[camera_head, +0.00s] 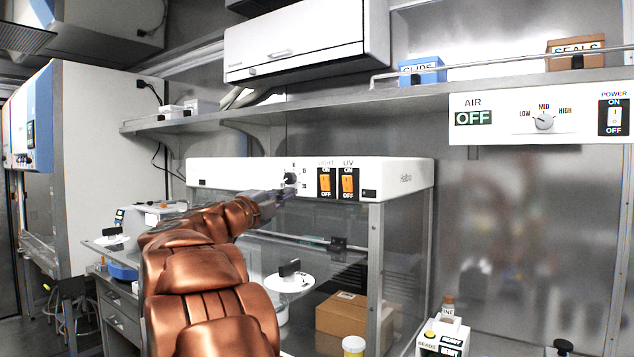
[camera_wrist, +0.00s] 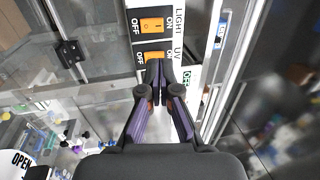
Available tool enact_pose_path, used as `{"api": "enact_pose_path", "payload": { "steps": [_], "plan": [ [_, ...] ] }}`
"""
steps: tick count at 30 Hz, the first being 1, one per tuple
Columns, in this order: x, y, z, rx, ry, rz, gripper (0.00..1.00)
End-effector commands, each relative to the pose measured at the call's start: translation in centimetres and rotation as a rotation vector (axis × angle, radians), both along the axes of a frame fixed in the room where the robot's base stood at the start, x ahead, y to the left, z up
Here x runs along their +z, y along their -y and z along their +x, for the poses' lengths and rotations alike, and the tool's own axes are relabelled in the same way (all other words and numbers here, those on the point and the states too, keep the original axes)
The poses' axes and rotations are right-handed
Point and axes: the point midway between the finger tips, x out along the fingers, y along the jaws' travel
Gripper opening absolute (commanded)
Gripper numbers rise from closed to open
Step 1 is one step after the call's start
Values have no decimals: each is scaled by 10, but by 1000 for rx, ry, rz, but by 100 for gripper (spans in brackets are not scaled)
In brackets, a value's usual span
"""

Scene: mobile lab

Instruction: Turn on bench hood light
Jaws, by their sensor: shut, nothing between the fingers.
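The bench hood's white control panel (camera_head: 225,174) runs across the middle of the head view. Its orange LIGHT rocker switch (camera_head: 325,183) sits left of the orange UV rocker switch (camera_head: 348,184), both marked ON above and OFF below. In the wrist view the LIGHT switch (camera_wrist: 151,25) is at the top and the UV switch (camera_wrist: 153,57) just below it. My gripper (camera_wrist: 157,66) is shut and empty, its fingertips overlapping the UV switch's edge in that view. In the head view my gripper (camera_head: 289,193) shows left of both switches, below the dial. I cannot tell contact or rocker positions.
A black dial (camera_head: 290,178) sits on the panel left of the switches. Glass and a metal post (camera_head: 375,270) lie below. A cardboard box (camera_head: 341,314) stands inside. A shelf (camera_head: 440,92) runs above, and a separate AIR/POWER panel (camera_head: 500,117) is at right.

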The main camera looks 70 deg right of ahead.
Motion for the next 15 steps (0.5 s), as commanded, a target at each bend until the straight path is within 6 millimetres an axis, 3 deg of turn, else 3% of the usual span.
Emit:
{"api": "enact_pose_path", "payload": {
  "steps": [5,15],
  "plan": [
    [4,13,-4,-5,0,0,0],
    [13,58,-14,-6,-2,0,0]
  ]
}}
